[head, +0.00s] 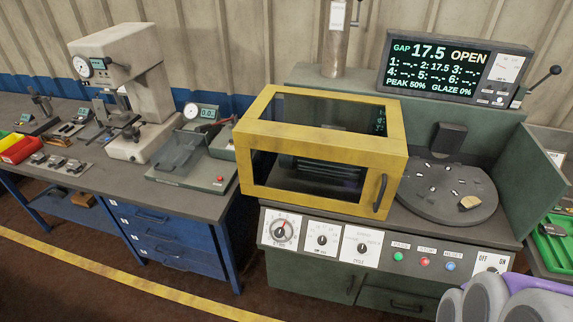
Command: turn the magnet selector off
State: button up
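The magnet selector (491,268) is a small knob on a white plate marked OFF on the left and ON on the right. It sits at the right end of the green machine's front panel (465,262). Grey and purple rounded parts, which look like my own arm, stand at the bottom right just in front of it and cover the panel below and right of it. Which way the knob points is too small to tell. I cannot make out my gripper's fingers in this view.
Left of the selector are red, green and blue buttons (424,261) and several dials (322,240). Above are a yellow-framed guard box (398,160), a round table with small pieces (430,206) and a display reading GAP 17.5 OPEN (440,68). A blue workbench (165,232) stands left.

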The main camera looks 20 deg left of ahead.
aim_at(492, 270)
jog(key=u, duration=0.8)
jog(key=z, duration=1.8)
jog(key=i+u, duration=0.5)
jog(key=k, duration=0.05)
